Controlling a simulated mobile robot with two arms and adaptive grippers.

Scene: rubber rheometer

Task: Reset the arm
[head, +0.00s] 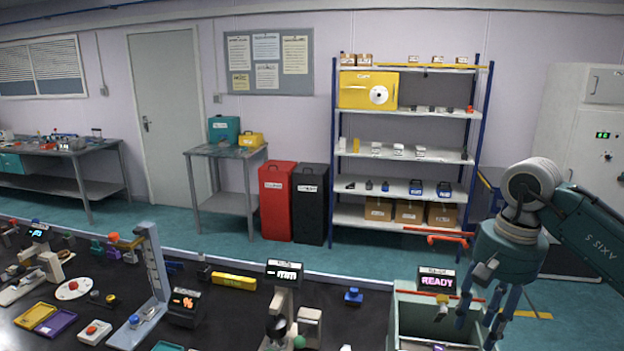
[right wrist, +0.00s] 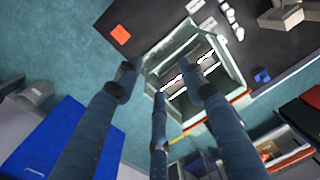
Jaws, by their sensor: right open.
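My right gripper (head: 478,318) hangs at the right of the head view, its fingers pointing down and spread. In the right wrist view its fingers (right wrist: 160,82) are apart with nothing between them. Below it, at the black bench's right end, stands a pale open-topped machine (head: 436,312) with a screen (head: 437,281) reading READY. The machine's opening (right wrist: 200,75) shows beyond the fingertips in the right wrist view, with pale bars inside. I cannot tell whether a finger touches its rim. My left gripper is not in view.
The black bench (head: 340,318) carries several instruments, a yellow bar (head: 234,282) and a small blue item (head: 353,296). A shelf rack (head: 408,153), red bin (head: 277,202) and black bin (head: 311,204) stand behind. Open teal floor lies between bench and rack.

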